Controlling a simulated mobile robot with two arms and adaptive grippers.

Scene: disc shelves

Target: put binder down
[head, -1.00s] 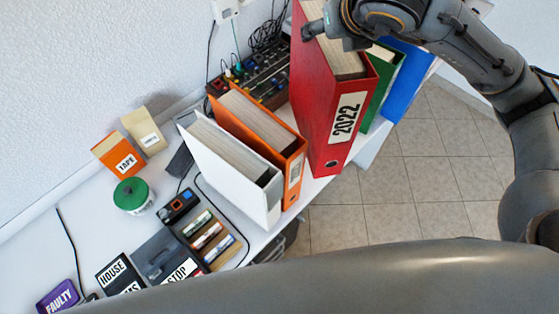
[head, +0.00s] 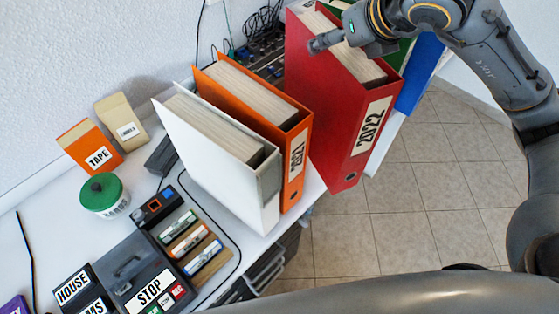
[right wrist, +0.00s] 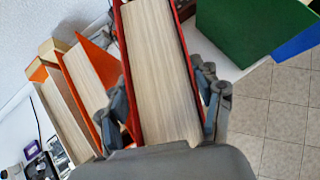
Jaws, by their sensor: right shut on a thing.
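The red binder labelled 2022 (head: 340,110) stands roughly upright between the orange binder and the green one. My right gripper (head: 328,38) is at its top. In the right wrist view the fingers (right wrist: 163,92) lie on both sides of the red binder (right wrist: 124,62), closed around its covers and pages. Its lower front corner shows against the floor, past the shelf edge. I cannot tell whether its base touches the white surface. My left gripper is not in view.
The orange 2021 binder (head: 297,165) and white binder (head: 222,170) stand to the left on the white surface (head: 60,215). The green binder (right wrist: 240,30) and blue binder (head: 420,75) are to the right. A STOP box (head: 135,275) and green-lidded jar (head: 103,196) are further left.

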